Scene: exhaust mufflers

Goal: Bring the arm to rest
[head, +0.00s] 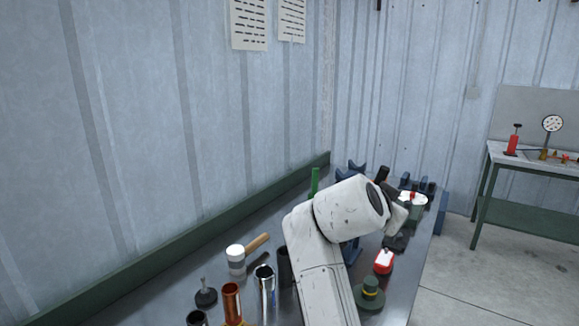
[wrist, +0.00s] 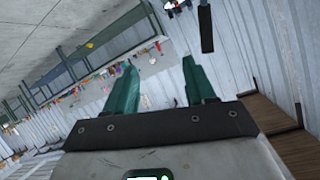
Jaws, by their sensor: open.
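My gripper (wrist: 159,64) shows in the wrist view with its two teal fingers apart and nothing between them. The wrist view looks out over the room at a strong tilt, and no object is close to the fingertips. In the head view my white arm (head: 322,262) is bent above the metal workbench (head: 150,306). Its large white joint hides part of the bench. My gripper cannot be made out clearly there, behind the arm.
A mallet (head: 237,258), a chrome cylinder (head: 265,284) and a copper cylinder (head: 232,300) stand left of my arm. A second table (head: 525,159) stands farther right, across open floor (head: 490,285).

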